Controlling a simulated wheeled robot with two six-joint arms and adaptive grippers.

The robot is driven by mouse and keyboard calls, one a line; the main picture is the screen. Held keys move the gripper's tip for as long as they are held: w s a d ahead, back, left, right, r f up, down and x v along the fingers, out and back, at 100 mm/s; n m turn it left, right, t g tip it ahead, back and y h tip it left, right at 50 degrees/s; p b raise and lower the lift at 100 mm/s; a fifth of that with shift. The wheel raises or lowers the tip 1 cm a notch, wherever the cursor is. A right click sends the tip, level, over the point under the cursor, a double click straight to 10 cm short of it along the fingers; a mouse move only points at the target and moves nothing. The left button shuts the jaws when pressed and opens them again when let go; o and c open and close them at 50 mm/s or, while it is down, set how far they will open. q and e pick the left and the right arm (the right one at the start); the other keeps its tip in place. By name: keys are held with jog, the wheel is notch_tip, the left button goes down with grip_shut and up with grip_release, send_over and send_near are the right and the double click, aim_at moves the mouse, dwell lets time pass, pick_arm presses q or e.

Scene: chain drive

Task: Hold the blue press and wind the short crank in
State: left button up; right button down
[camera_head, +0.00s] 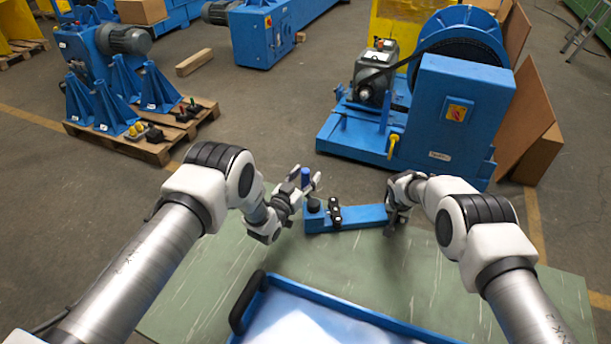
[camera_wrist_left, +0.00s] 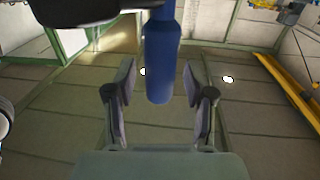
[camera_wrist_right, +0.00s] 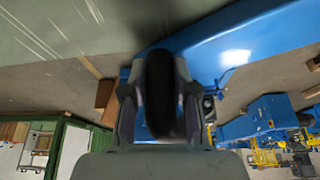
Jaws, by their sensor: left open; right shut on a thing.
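The blue press (camera_head: 358,217) is a low blue bar lying on the green table top. The short crank's upright blue grip (camera_head: 305,176) stands at its left end, above a black hub (camera_head: 313,205). My left gripper (camera_head: 308,183) is open around this grip. In the left wrist view the blue grip (camera_wrist_left: 161,60) hangs between the two fingers (camera_wrist_left: 160,95) with a gap on each side. My right gripper (camera_head: 391,222) is at the right end of the press. In the right wrist view it (camera_wrist_right: 155,105) is shut on a dark rounded handle (camera_wrist_right: 160,85) beside the blue bar.
A black chain-like piece (camera_head: 334,213) sits across the press near the crank. A blue-rimmed tray (camera_head: 345,317) with a black handle (camera_head: 246,302) is at the front of the green table (camera_head: 200,290). A large blue machine (camera_head: 460,115) and a loaded pallet (camera_head: 150,145) stand beyond.

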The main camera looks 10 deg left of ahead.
pick_arm(q)
jog(key=shift+w, duration=0.15)
grip_shut()
jog(key=shift+d+h, duration=0.1)
jog(key=shift+h, duration=0.2)
jog(key=shift+w+d+r+m+g+h, duration=0.15)
jog(key=shift+d+m+g+h, duration=0.35)
jog(key=shift+m+g+h, duration=0.9)
jog(key=shift+w+d+f+m+g+h, duration=0.15)
jog(key=shift+d+m+g+h, duration=0.4)
jog(key=shift+m+g+h, duration=0.85)
jog(key=shift+w+d+r+m+g+h, duration=0.1)
jog(key=shift+w+d+m+g+h, duration=0.3)
jog(key=shift+m+g+h, duration=1)
jog(key=shift+s+d+t+h, duration=0.15)
jog(key=shift+t+h, duration=0.25)
jog(key=shift+t, duration=0.1)
